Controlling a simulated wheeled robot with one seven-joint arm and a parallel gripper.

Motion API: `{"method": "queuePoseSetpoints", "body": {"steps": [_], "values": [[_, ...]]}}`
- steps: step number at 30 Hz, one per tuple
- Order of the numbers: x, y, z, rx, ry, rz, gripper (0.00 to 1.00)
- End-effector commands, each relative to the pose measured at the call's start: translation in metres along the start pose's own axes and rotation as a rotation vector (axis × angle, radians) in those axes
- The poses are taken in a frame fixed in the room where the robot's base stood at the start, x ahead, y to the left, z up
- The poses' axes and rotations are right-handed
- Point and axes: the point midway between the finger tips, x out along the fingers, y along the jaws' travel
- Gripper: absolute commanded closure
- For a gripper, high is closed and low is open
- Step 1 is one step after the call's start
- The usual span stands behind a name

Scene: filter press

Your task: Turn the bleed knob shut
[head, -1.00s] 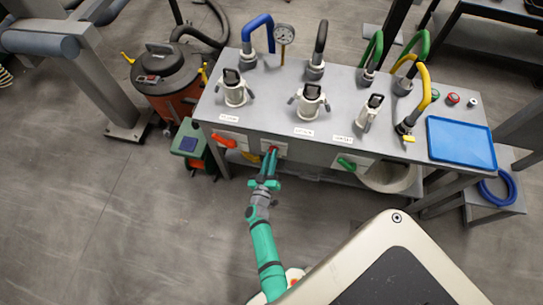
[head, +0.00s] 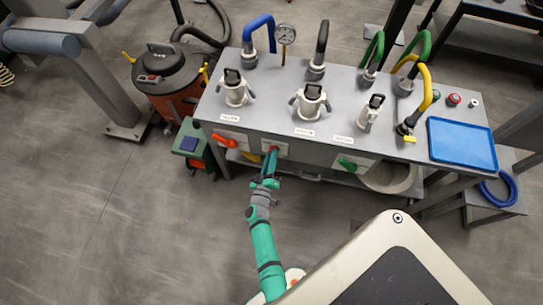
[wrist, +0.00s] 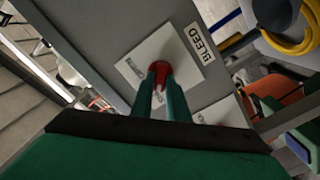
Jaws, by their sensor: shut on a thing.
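The bleed knob is red and sits on a white plate on the bench's front panel. My gripper (wrist: 160,78) is shut on the knob, one green finger on each side. In the head view my gripper (head: 270,165) reaches up to the panel from below and mostly hides the knob. Part of the plate's lettering is covered by the fingers.
On the same front panel, an orange-red handle (head: 224,140) is to the left and a green handle (head: 346,163) to the right. Hose couplings and a blue tray (head: 461,144) are on the bench top. A grey bowl (head: 392,177) hangs at the right. The floor in front is clear.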

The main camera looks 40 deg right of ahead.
Motion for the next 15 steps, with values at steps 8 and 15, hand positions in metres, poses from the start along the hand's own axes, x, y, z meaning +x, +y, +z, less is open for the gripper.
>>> {"method": "queuePoseSetpoints", "body": {"steps": [8, 15], "values": [[-0.0012, -0.0007, 0.001, -0.001, -0.001, -0.001, 0.67], [-0.0026, -0.0005, 0.0008, 0.0, -0.001, -0.001, 0.67]]}}
